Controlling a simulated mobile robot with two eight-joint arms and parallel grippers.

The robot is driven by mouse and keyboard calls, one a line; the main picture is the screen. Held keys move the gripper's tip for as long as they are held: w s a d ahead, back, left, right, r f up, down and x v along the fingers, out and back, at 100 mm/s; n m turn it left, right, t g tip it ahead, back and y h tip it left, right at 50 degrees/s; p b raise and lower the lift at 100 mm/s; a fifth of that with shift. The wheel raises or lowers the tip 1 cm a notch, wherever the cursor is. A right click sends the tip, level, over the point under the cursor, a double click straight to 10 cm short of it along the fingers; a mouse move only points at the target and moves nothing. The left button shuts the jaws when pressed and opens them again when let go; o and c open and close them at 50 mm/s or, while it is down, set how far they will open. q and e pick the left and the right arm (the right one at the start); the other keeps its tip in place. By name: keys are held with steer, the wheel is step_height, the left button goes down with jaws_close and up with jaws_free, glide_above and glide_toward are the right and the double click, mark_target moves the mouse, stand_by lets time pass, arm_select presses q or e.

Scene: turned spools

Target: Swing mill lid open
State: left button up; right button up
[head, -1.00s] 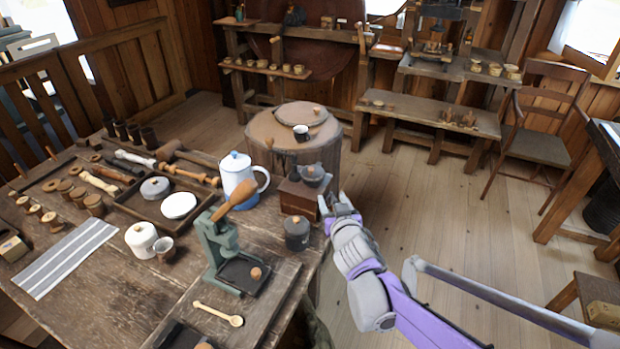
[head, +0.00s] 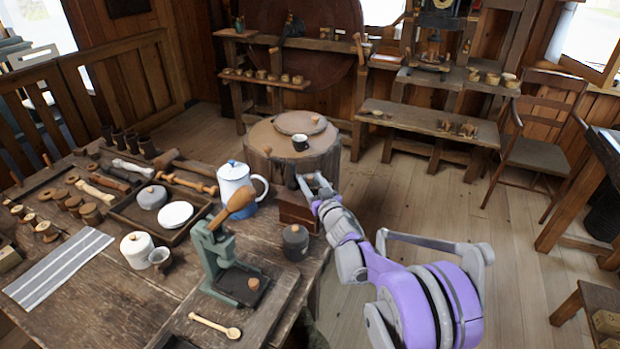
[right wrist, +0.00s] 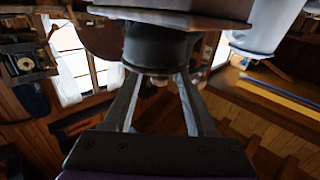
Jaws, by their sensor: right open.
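The mill has a brown wooden box (head: 296,212) and stands near the table's right edge, behind a dark grey lidded pot. Its top is mostly hidden by my right gripper (head: 314,184) in the head view. The right wrist view looks upside down: the mill's dark round hopper (right wrist: 158,45) hangs from the box (right wrist: 200,8), and a small knob (right wrist: 160,80) shows at its lid end. My right gripper (right wrist: 160,95) is open, its fingers on either side of the knob. I cannot tell whether they touch it. The lid looks closed. My left gripper is out of view.
A white and blue jug (head: 236,182) stands close left of the mill. The dark pot (head: 295,243) and green lever press (head: 222,262) are in front. A round wooden stump table (head: 270,150) with a mug (head: 300,142) is behind.

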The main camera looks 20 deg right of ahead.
steer(key=shift+w, duration=1)
steer(key=shift+c, duration=0.2)
jaws_close()
stand_by(0.6)
